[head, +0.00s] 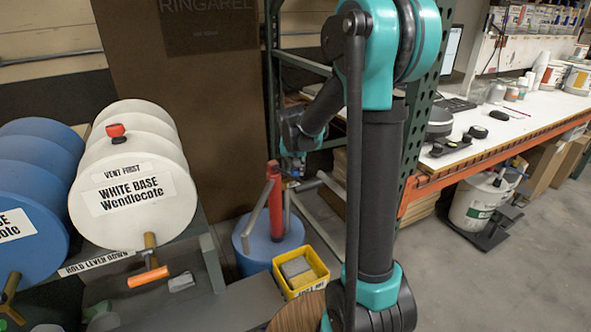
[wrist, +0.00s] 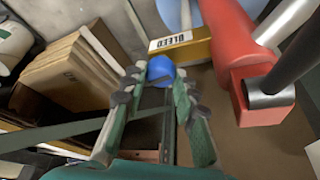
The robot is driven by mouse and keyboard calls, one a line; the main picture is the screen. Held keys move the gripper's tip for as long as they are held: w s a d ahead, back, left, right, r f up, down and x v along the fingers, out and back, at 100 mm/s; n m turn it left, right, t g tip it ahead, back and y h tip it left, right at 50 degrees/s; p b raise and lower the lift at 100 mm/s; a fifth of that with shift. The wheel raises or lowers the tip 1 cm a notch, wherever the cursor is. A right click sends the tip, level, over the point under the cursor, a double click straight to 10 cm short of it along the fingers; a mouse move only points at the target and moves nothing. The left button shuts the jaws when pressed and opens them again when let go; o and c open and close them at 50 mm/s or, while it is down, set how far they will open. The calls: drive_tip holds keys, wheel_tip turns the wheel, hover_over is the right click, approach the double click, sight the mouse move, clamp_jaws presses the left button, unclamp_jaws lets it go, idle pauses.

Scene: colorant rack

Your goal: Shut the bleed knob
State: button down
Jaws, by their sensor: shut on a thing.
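The bleed knob is a small round blue knob (wrist: 160,68) in the wrist view, under a yellow bar (wrist: 183,46) with a plate marked BLEED (wrist: 170,40). My gripper (wrist: 157,88) has one finger on each side of the knob and is shut on it. How far the knob is turned cannot be told. A red body (wrist: 228,45) stands right beside the bar. In the head view, my gripper (head: 292,170) is small, at the upper part of the red upright cylinder (head: 274,200), and the knob is too small to make out.
A yellow bin (head: 308,284) sits in front. White (head: 130,215) and blue (head: 30,190) drums lie at left. A green rack post (head: 420,125) and a workbench (head: 520,125) are at right.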

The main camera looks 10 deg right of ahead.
drive_tip(key=shift+a+m+h, duration=0.1)
drive_tip(key=shift+m+h, duration=0.3)
drive_tip(key=shift+m, duration=0.7)
drive_tip(key=c, duration=1.2)
unclamp_jaws()
drive_tip(key=shift+r, duration=0.1)
drive_tip(key=v, duration=1.1)
drive_tip(key=shift+a+r, duration=0.1)
drive_tip(key=shift+r, duration=0.35)
